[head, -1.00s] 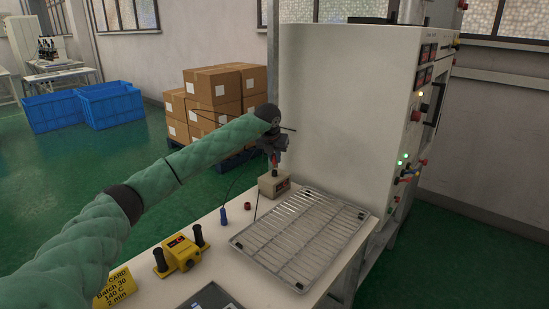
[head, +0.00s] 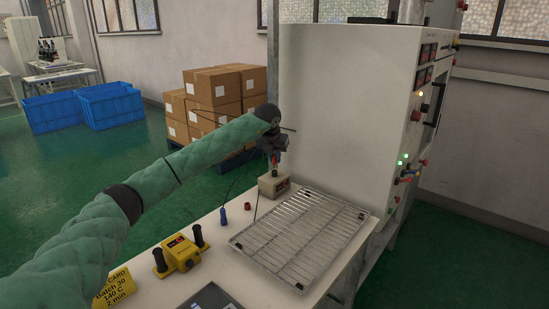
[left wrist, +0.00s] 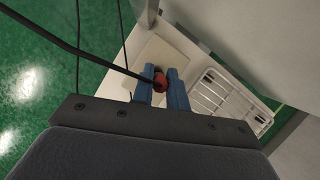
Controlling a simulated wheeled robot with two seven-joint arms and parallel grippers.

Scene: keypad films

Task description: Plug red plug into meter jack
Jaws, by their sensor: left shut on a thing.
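My left gripper (head: 273,160) points down above the beige meter box (head: 272,187) at the back of the white bench. It is shut on the red plug (left wrist: 160,81), which sits between the blue fingertips in the left wrist view, with a black cable running from it. In the head view the red plug shows small just over the top of the meter. The meter's top (left wrist: 158,58) lies below the fingers in the left wrist view. The jack is hidden, and I cannot tell whether the plug tip touches it. My right gripper is not in view.
A wire rack (head: 300,238) lies right of the meter, beside a tall white cabinet (head: 345,110). A blue plug (head: 223,216) and a small red part (head: 247,205) stand in front of the meter. A yellow device with black posts (head: 180,254) stands nearer.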

